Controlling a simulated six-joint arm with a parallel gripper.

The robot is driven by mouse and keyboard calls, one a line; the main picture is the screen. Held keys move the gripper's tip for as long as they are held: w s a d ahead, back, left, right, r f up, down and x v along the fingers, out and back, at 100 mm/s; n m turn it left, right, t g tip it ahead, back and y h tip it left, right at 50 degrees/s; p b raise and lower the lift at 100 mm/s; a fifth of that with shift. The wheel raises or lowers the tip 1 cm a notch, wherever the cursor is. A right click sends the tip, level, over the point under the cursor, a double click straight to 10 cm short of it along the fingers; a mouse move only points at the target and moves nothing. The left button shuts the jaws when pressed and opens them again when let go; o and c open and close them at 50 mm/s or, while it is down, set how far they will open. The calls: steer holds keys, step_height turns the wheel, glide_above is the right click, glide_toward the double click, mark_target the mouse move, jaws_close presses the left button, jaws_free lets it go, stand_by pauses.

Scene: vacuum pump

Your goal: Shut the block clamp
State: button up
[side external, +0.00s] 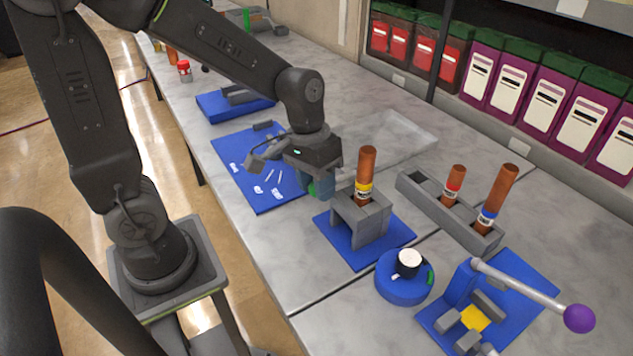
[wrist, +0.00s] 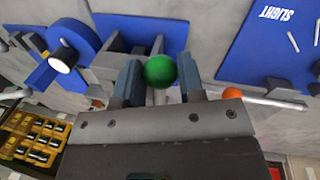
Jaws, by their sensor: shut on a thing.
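A grey block stand, which looks like the block clamp (side external: 374,226), sits on a blue plate (side external: 342,253) right of centre in the side view. A brown tube (side external: 366,165) with a yellow band stands upright in it. My gripper (side external: 318,186) is just left of the block, pointing down. In the wrist view, a green ball knob (wrist: 160,71) sits between the two fingers of my gripper (wrist: 161,82), which are shut on it. The knob's rod is mostly hidden behind the ball, so the clamp's exact position cannot be told.
A purple-knobbed lever (side external: 580,318) stands on a blue plate at lower right. A round blue base (side external: 404,293) holds a white-topped part. A grey rack (side external: 418,193) with two brown tubes is behind. An orange ball (wrist: 232,93) on a rod is close to my gripper.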

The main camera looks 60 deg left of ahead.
jaws_close()
steer(key=shift+a, duration=0.1)
steer(key=w+a+m+g+y, duration=0.1)
steer(key=w+a+m, duration=0.5)
steer(key=m, duration=0.8)
steer(key=shift+w+a+g, duration=0.2)
steer(key=shift+a+g, duration=0.4)
steer(key=shift+a, duration=0.5)
steer(key=o, duration=0.6)
jaws_free()
